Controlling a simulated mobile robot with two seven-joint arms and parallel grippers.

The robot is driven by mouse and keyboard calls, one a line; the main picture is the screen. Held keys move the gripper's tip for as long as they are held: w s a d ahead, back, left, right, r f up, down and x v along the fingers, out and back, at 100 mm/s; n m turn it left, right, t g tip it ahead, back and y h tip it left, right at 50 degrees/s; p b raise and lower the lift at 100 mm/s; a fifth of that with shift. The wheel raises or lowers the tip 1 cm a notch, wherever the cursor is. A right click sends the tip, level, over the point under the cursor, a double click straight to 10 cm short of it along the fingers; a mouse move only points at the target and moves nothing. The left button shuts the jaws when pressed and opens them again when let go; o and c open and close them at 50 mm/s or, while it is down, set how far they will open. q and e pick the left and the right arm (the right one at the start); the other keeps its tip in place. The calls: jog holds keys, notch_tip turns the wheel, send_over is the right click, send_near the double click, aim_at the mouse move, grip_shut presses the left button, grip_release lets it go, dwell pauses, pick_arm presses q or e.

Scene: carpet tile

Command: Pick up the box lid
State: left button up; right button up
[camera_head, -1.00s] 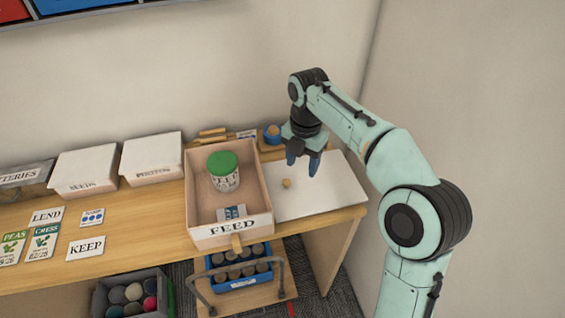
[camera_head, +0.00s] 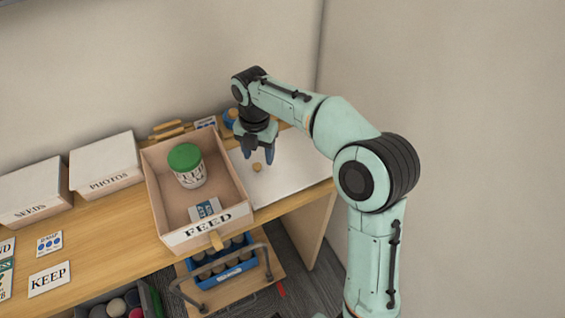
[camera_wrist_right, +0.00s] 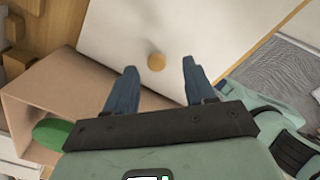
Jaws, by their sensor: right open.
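The box lid (camera_head: 301,172) is a flat white panel with a small round wooden knob (camera_head: 257,168). It lies on the table just right of the open FEED box. My right gripper (camera_head: 258,157) is open and empty, pointing down above the lid, close to the knob. In the right wrist view the lid (camera_wrist_right: 235,28) fills the upper middle, and the knob (camera_wrist_right: 156,62) appears between the two blue fingertips of my right gripper (camera_wrist_right: 159,67). I cannot tell the height left between fingertips and knob. My left gripper is not in view.
The FEED box (camera_head: 160,198) holds a green-capped jar (camera_head: 187,166) and a small card. White boxes marked PHOTOS (camera_head: 105,165) and SEEDS (camera_head: 30,193) stand left. A blue crate (camera_head: 243,265) sits below. A wall is at right.

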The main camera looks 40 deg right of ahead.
aim_at(258, 164)
jog(key=f, duration=0.4)
jog(key=shift+w+a+f, duration=0.1)
jog(key=shift+w+a, duration=0.05)
jog(key=shift+a, duration=0.1)
grip_shut()
